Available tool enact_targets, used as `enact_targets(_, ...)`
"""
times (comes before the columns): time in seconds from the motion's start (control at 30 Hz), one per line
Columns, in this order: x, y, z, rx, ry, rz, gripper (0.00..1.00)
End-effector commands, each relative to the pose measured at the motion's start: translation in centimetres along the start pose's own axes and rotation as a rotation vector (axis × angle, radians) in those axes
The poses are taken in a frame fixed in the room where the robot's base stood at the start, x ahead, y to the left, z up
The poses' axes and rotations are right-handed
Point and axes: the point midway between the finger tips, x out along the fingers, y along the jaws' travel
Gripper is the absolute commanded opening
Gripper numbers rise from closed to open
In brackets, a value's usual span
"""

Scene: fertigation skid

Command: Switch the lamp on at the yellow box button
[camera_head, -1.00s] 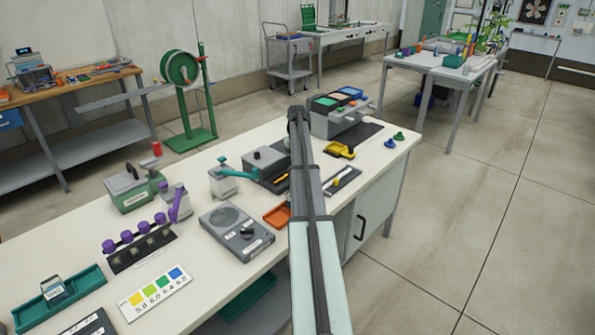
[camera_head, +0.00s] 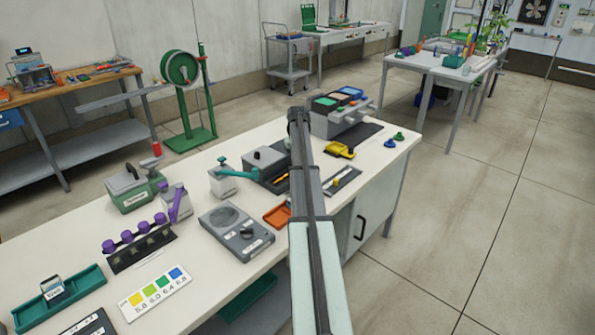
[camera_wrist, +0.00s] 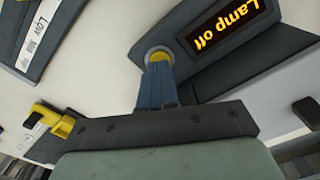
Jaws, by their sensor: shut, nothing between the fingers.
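In the wrist view, a dark box has a display (camera_wrist: 228,28) reading "Lamp off" in orange letters. A round yellow button (camera_wrist: 158,56) with a pale rim sits at the box's lower left end. My gripper (camera_wrist: 158,70) is shut and empty, with its fingertips right at the button and covering part of it. I cannot tell whether they touch or press it. In the head view my arm stands in front of the far part of the bench, and the gripper and button are hidden there.
The white bench (camera_head: 190,255) carries a grey unit with a dial (camera_head: 237,231), an orange tray (camera_head: 278,215) and a yellow item (camera_head: 340,150) close around my arm. In the wrist view, a panel labelled "Low" (camera_wrist: 27,38) and a yellow-handled part (camera_wrist: 50,119) lie to the left.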

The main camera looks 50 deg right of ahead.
Motion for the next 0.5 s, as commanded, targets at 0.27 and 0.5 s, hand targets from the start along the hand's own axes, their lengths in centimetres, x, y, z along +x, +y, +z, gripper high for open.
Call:
enact_targets(0.27, 0.28, 0.0, 0.0, 0.0, 0.0, 0.0, 0.0)
enact_targets(0.5, 0.52, 0.0, -0.01, 0.0, 0.0, 0.0, 0.0)
